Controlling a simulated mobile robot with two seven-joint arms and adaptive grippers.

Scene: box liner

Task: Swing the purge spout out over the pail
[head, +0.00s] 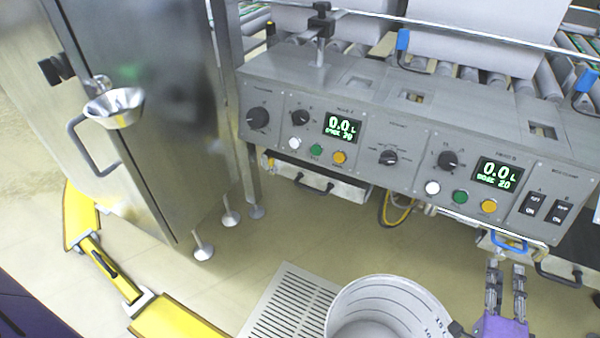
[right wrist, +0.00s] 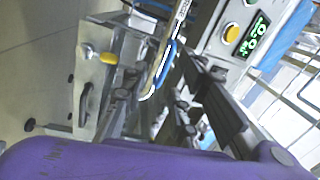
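The white pail (head: 345,305) stands on the floor at the bottom of the head view, its top open, with scale marks inside. Below the right-hand end of the control panel is a metal fitting with a blue loop handle (head: 510,244); I take it for the purge spout, though its outlet is hidden. It lies to the right of and beyond the pail. My right gripper (head: 506,264), purple with dark fingers, is open just below this handle. The right wrist view shows the blue loop (right wrist: 162,70) ahead of the fingers, not clearly gripped. My left gripper is out of view.
The grey control panel (head: 370,125) with knobs and displays overhangs the area. A slotted floor grate (head: 290,308) lies left of the pail.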

